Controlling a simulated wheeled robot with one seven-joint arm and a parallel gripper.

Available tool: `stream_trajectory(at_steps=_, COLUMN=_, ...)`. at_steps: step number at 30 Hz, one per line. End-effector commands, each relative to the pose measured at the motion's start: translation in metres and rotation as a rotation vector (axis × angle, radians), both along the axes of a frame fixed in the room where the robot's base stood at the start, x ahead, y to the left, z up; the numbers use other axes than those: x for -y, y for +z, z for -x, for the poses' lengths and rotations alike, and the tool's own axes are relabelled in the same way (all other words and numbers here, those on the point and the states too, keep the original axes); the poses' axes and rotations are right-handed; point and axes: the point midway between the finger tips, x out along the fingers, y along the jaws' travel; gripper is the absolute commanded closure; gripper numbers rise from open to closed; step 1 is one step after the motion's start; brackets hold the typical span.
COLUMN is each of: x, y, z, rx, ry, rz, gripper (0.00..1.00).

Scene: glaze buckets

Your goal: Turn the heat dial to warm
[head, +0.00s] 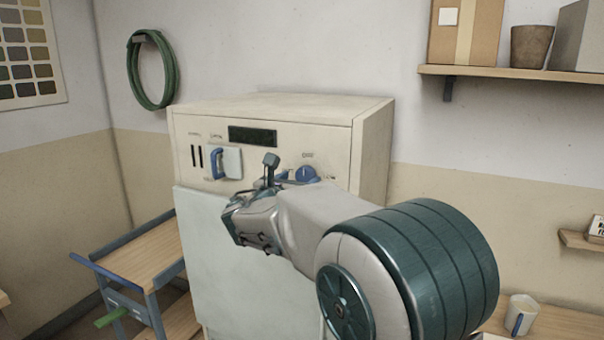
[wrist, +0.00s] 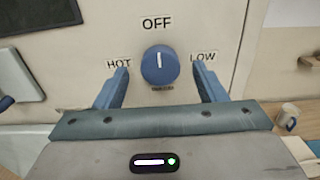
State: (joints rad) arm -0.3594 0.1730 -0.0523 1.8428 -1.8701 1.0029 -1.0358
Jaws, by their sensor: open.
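The heat dial (wrist: 160,66) is a round blue knob with a white pointer line on the front of a cream cabinet. Its pointer points straight up at the OFF label (wrist: 157,22). HOT (wrist: 118,64) is printed to its left and LOW (wrist: 203,57) to its right. A small label just below the knob is mostly covered and I cannot read it. My gripper (wrist: 161,72) is open, with one blue finger on each side of the dial and a gap on both sides. In the head view, the dial (head: 306,174) shows just beyond my arm, which hides the fingers' contact area.
The cabinet (head: 290,112) also carries a dark display (head: 252,136) and a blue handle (head: 217,163). A wooden-topped cart (head: 150,252) stands at the left. A shelf (head: 520,73) with a box and pot is at the upper right; a mug (head: 521,314) stands lower right.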

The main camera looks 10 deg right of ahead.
Motion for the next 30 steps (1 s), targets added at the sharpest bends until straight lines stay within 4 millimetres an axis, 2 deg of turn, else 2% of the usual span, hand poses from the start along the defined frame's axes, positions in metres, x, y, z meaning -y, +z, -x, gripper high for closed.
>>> stream_trajectory(at_steps=6, x=0.014, y=0.0, z=-0.02, rx=-0.001, ry=0.0, rz=0.001, gripper=0.36)
stream_trajectory(at_steps=17, x=0.017, y=0.0, z=-0.023, rx=0.001, ry=0.001, rz=-0.001, gripper=0.36)
stream_trajectory(at_steps=21, x=0.017, y=0.0, z=-0.023, rx=0.001, ry=0.0, rz=-0.001, gripper=0.75)
stream_trajectory(at_steps=22, x=0.017, y=0.0, z=-0.023, rx=0.001, ry=0.0, rz=-0.001, gripper=0.8)
stream_trajectory(at_steps=30, x=0.016, y=-0.002, z=-0.023, rx=0.011, ry=0.001, rz=-0.015, gripper=0.79)
